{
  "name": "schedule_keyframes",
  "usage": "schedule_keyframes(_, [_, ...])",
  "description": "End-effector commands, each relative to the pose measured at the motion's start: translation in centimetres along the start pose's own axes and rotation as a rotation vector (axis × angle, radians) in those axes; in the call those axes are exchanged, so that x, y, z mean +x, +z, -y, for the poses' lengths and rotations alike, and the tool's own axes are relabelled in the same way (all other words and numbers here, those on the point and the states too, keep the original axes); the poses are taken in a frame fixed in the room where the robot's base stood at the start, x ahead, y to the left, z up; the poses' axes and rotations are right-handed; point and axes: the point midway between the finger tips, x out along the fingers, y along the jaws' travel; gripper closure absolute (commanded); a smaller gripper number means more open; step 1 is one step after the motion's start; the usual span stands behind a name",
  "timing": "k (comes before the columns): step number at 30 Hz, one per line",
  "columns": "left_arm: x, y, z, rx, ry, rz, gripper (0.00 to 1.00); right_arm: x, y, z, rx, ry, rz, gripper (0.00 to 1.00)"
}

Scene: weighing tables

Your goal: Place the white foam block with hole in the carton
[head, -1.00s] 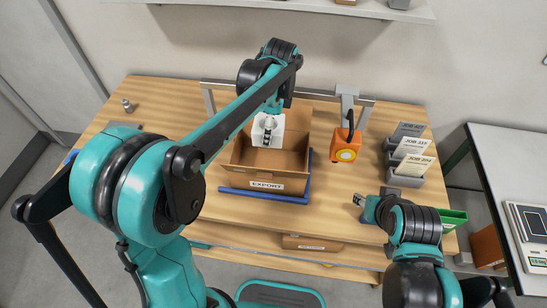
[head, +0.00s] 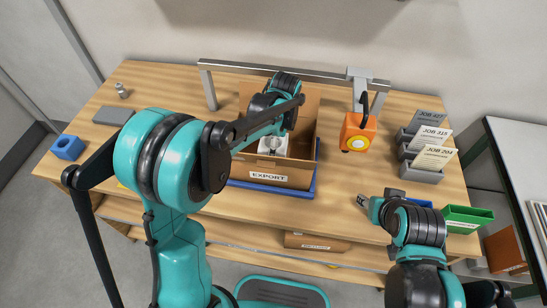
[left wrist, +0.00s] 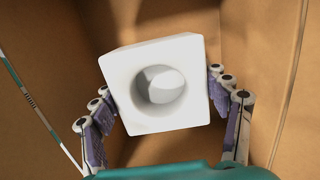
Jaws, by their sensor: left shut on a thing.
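The white foam block with hole (left wrist: 157,87) is held between the purple-padded fingers of my left gripper (left wrist: 165,108), its round hole facing the left wrist camera. Brown cardboard walls surround it in that view. In the head view the white block (head: 272,145) shows inside the open carton (head: 283,180), which carries an EXPORT label, partly hidden by my left arm. Whether the block touches the carton floor cannot be told. My right gripper (head: 363,201) hangs low over the table front, away from the carton; its finger gap is too small to judge.
A blue tray edge (head: 262,189) shows under the carton. An orange scale (head: 355,134) hangs to its right from a metal frame (head: 300,72). Grey card holders (head: 421,172) and a green bin (head: 467,217) stand right. A blue block (head: 67,147) and grey slab (head: 113,116) lie left.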

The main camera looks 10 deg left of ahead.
Motion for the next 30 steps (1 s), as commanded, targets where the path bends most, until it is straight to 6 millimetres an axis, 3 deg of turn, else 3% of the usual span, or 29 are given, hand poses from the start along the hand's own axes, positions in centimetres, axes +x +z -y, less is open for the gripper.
schedule_keyframes(10, [4.1, -0.5, 0.0, 0.000, 0.000, 0.000, 0.40, 1.3, 0.9, 0.0, 0.000, 0.000, 0.000, 0.60])
schedule_keyframes(22, [4.6, -0.6, 0.0, 0.000, 0.000, 0.000, 0.40, 1.5, 1.1, 0.0, 0.000, 0.000, 0.000, 0.60])
schedule_keyframes(23, [4.5, -0.6, 0.0, 0.000, 0.000, 0.000, 0.17, 1.4, 1.0, 0.0, 0.000, 0.000, 0.000, 0.60])
schedule_keyframes(24, [4.5, -0.5, 0.0, 0.000, 0.000, 0.000, 0.07, 1.4, 1.0, 0.0, 0.000, 0.000, 0.000, 0.60])
schedule_keyframes(30, [4.5, -0.5, 0.0, 0.000, 0.000, 0.000, 0.04, 1.4, 1.0, 0.0, 0.000, 0.000, 0.000, 0.60])
